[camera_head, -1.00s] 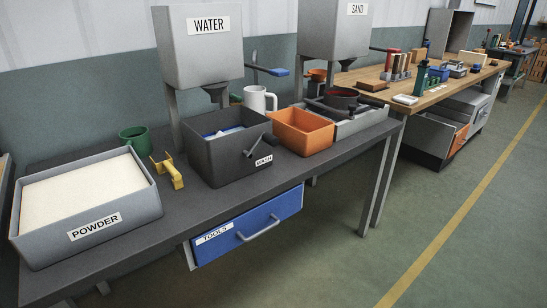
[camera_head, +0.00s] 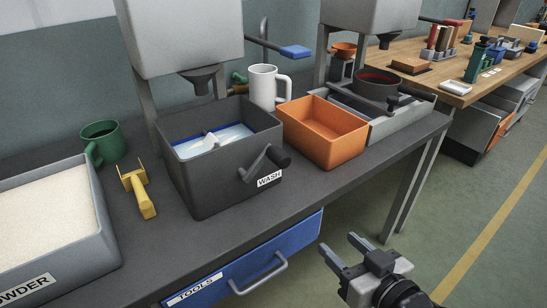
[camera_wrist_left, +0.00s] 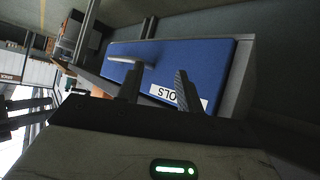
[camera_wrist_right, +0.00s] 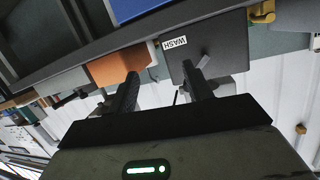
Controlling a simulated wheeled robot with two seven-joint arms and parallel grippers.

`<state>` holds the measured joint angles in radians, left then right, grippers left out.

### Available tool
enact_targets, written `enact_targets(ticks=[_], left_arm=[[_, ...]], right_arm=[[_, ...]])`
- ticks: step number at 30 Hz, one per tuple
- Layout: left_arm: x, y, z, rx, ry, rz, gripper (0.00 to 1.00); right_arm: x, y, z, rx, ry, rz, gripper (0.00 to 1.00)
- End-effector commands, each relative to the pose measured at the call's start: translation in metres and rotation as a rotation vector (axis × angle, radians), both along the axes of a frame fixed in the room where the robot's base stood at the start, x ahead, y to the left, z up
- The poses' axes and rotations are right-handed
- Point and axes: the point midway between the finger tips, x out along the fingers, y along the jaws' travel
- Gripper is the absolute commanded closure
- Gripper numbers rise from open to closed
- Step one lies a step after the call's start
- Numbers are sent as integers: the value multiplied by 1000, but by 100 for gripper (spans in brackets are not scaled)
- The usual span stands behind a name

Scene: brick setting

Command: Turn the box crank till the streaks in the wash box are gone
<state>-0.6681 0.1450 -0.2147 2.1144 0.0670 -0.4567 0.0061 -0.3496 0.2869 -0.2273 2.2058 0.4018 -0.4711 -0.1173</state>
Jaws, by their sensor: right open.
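The dark grey wash box (camera_head: 205,186) stands on the dark bench in the head view, labelled WASH. Its crank (camera_head: 266,163) is on the front wall, with a dark handle at the upper right. Inside I see blue-and-white contents (camera_head: 215,139) with a pale paddle-like piece; streaks are too small to tell apart. My right gripper (camera_head: 339,251) is open and empty, in front of the bench, below and right of the box. The box also shows in the right wrist view (camera_wrist_right: 228,62), beyond the fingers. My left gripper (camera_wrist_left: 157,90) shows in the left wrist view, fingers apart, facing the blue drawer.
A powder tray (camera_head: 105,222), green mug (camera_head: 104,146) and yellow tool (camera_head: 138,190) stand left of the box. An orange bin (camera_head: 322,131) and white mug (camera_head: 263,88) stand right and behind. The blue TOOLS drawer (camera_head: 250,262) sits below the bench edge. A water tank (camera_head: 185,35) hangs above.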

Motion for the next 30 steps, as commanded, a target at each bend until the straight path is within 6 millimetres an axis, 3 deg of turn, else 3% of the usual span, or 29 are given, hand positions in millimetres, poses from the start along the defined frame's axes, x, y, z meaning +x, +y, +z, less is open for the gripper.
enact_targets(ticks=[3,6,8,14,30], left_arm=[[-1,-5,-8,-38,-12,9,64],[-3,-6,-7,-53,-11,11,64],[-4,-7,-6,-57,-9,12,64],[-4,-6,0,-56,-10,12,64],[1,-4,2,-42,-21,11,64]], right_arm=[[20,11,52,51,-154,98,49],[24,19,80,75,-218,150,49],[27,22,88,83,-233,165,49],[48,39,93,89,-236,171,49],[137,102,90,87,-232,168,49]])
